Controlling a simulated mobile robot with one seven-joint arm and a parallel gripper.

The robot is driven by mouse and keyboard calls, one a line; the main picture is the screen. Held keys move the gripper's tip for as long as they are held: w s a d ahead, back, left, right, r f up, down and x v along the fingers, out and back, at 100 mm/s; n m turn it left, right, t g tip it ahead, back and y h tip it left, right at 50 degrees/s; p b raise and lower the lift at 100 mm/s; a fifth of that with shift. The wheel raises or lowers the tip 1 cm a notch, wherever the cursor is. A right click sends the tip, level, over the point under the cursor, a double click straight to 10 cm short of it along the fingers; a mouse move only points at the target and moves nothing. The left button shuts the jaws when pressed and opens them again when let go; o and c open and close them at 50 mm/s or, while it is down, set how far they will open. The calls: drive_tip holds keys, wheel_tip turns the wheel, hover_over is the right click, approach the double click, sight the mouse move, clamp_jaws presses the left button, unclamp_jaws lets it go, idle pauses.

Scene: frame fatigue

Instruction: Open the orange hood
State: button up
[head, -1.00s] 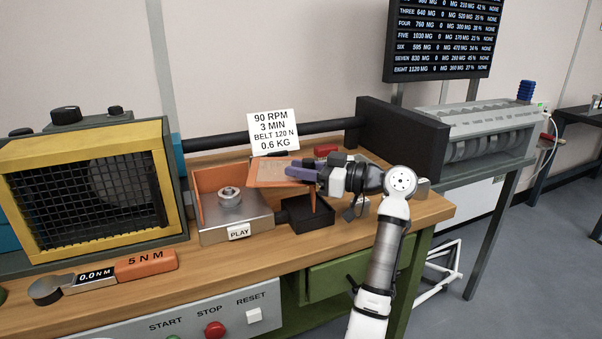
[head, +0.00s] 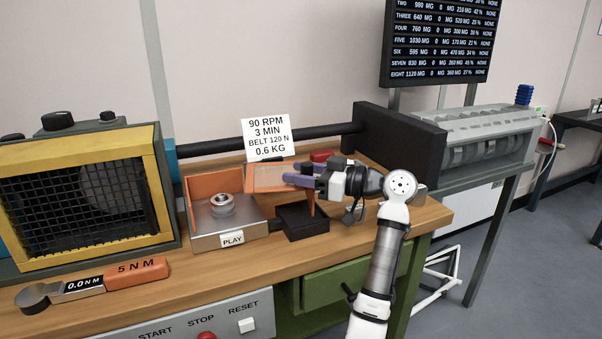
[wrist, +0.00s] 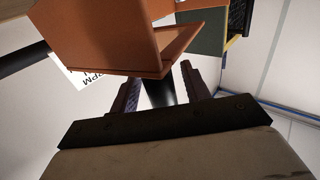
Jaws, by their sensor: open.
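The orange hood (head: 268,178) shows as a panel to the right of a metal box (head: 228,229) labelled PLAY. An orange upright wall (head: 205,186) stands behind and left in that box, with a round metal part (head: 222,204) open to view in it. My gripper (head: 287,173) is open at the hood's right side, its two purple-grey fingers pointing left. In the wrist view, orange panels (wrist: 95,35) that meet at a corner lie just beyond the open fingertips (wrist: 158,78). I cannot tell whether they touch. My fingers hide part of the hood.
A black block (head: 302,220) with an orange post stands below my gripper. A card (head: 266,137) stands behind. A yellow-framed cage (head: 85,195) is at left, and a torque wrench (head: 95,283) lies in front. A dark housing (head: 410,150) is at back right.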

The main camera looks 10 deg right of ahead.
drive_tip(key=b+v, duration=0.1)
drive_tip(key=v, duration=1.2)
drive_tip(key=shift+s+d, duration=0.25)
drive_tip(key=shift+d, duration=0.05)
